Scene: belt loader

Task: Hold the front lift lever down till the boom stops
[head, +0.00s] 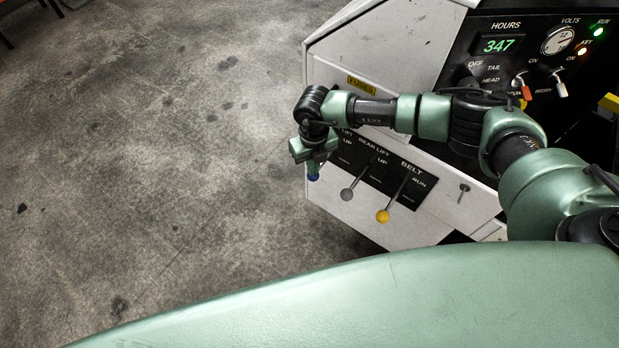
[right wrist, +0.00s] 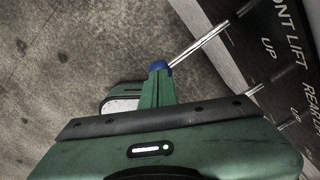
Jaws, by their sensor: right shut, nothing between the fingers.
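The front lift lever has a metal rod and a blue knob (head: 313,177), at the left end of the lever panel (head: 372,168). In the right wrist view its rod (right wrist: 200,46) slants from the panel marked FRONT LIFT to the blue knob (right wrist: 157,67). My right gripper (head: 312,163) is shut with nothing between its fingers. Its fingertips (right wrist: 156,80) are right at the knob and seem to touch it; the head view shows the gripper over the knob, hiding most of the rod. My left gripper and the boom are not in view.
The rear lift lever (head: 348,194) with a grey knob and the belt lever (head: 383,215) with a yellow knob stand just right. Above is a dark gauge panel (head: 483,52) with switches and lit lamps. Bare concrete floor (head: 150,170) lies open to the left.

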